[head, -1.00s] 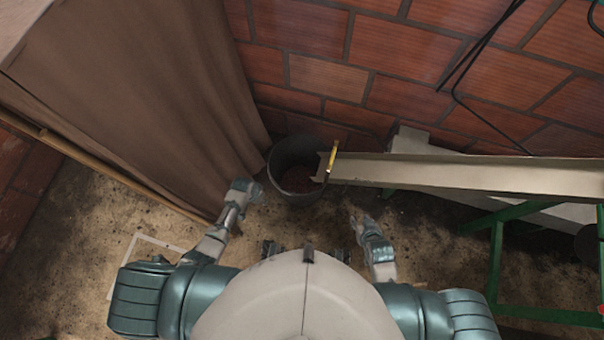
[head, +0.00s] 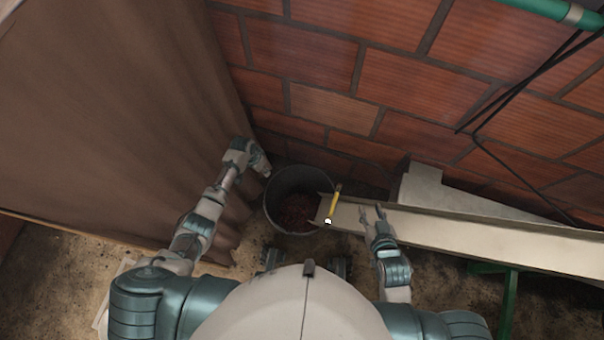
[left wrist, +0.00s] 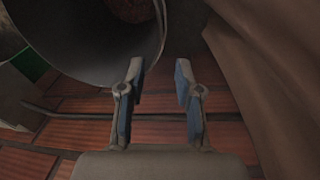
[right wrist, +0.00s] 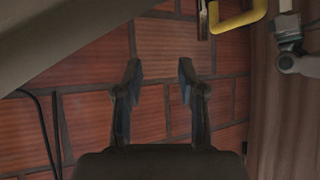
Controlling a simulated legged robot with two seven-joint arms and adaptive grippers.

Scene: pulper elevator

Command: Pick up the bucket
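The grey bucket (head: 272,207) stands on the floor by the brick wall, with dark reddish material inside. The end of a chute reaches over its right rim. My left gripper (head: 262,165) is at the bucket's upper left rim, beside the curtain. In the left wrist view its fingers (left wrist: 160,85) are apart and empty, with the bucket (left wrist: 90,45) just ahead to the left. My right gripper (head: 372,212) is right of the bucket, over or beside the chute. In the right wrist view its fingers (right wrist: 160,75) are apart with nothing between them.
The pale chute (head: 470,225) runs from the bucket to the right, with a yellow handle (head: 334,203) at its end. A brown curtain (head: 120,120) hangs at the left. The brick wall (head: 330,60) closes off the back. A green frame (head: 508,300) stands under the chute.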

